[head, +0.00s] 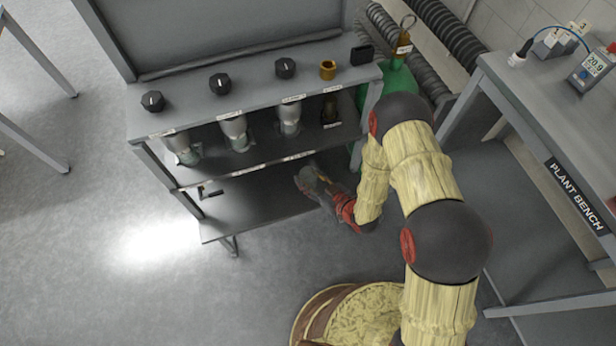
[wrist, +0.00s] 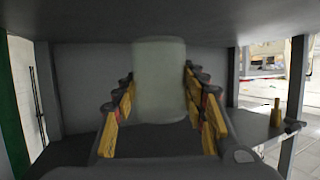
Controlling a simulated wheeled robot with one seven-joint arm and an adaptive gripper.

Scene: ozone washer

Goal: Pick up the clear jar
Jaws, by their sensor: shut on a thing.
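The clear jar (wrist: 160,80) is a pale, see-through cylinder standing upright in the middle of the wrist view. My gripper (wrist: 162,108) has its yellow-padded fingers on both sides of the jar and is shut on it. The jar's lower part is within the finger span, and its top is close below a grey panel above. In the head view my gripper (head: 323,186) reaches into the lower bay of the grey rack (head: 250,205). The jar is hard to make out from the gripper there.
The rack's middle shelf holds several bottles (head: 235,133). Black knobs (head: 220,83) and a brass ring (head: 328,69) are on its top. A green cylinder (head: 392,82) stands behind my arm. The plant bench (head: 540,110) is at right.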

